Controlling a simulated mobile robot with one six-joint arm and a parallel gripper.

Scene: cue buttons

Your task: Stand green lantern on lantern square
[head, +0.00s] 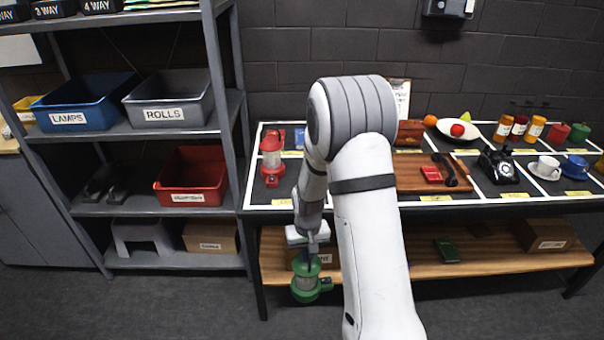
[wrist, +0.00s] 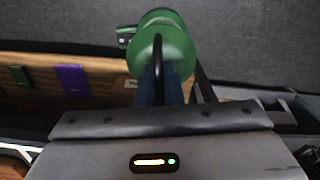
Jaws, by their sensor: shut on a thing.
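The green lantern (head: 305,287) hangs from my gripper (head: 309,257), low in front of the table's left legs. It has a green cap, a clear middle and a green base. In the wrist view, the green lantern (wrist: 163,45) shows beyond my gripper (wrist: 168,88), which is shut on its dark handle. The yellow labels are too small to read, so I cannot tell which area is the lantern square. My arm hides part of the tabletop.
The lower wooden shelf (head: 480,265) holds boxes and a green item (head: 447,250). A grey rack (head: 225,130) with bins stands close on the left. A phone (head: 500,163), a bowl (head: 458,130), jars and cups fill the table's right side.

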